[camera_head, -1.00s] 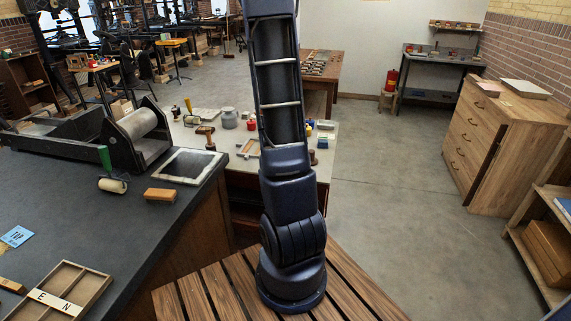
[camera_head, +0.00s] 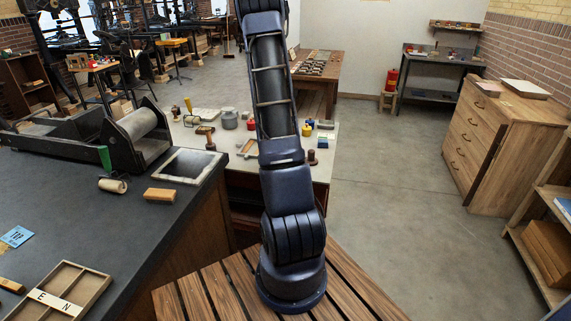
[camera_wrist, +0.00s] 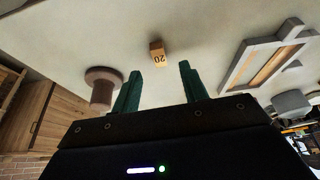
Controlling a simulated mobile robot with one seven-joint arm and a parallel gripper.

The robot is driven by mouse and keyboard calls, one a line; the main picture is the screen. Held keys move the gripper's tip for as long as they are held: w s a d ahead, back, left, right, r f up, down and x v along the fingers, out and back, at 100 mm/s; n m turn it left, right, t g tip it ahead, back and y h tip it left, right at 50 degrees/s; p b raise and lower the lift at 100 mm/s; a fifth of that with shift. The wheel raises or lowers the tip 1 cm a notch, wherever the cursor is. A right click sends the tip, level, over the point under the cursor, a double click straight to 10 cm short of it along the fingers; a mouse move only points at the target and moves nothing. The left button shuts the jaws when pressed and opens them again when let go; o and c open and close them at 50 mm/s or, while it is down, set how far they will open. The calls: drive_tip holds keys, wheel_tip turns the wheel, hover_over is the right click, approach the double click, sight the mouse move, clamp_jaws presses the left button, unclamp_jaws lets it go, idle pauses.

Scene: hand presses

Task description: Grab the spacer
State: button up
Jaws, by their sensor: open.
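A small wooden block marked "20" (camera_wrist: 158,54), which looks like the spacer, sits on the pale tabletop in the wrist view. My gripper (camera_wrist: 160,69) is open, with its two green fingers apart and nothing between them. The block shows just beyond the fingertips, roughly centred between them; I cannot tell the exact gap. In the head view my arm covers the part of the table where the block would be, and my gripper is not visible there.
A brown round-topped piece (camera_wrist: 103,88) stands beside the left finger in the wrist view. A wooden frame (camera_wrist: 236,66) lies to the right. In the head view the pale table (camera_head: 325,165) holds several tools and jars; a dark bench (camera_head: 130,225) is at left.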

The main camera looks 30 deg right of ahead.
drive_tip(key=shift+x, duration=2.65)
clamp_jaws()
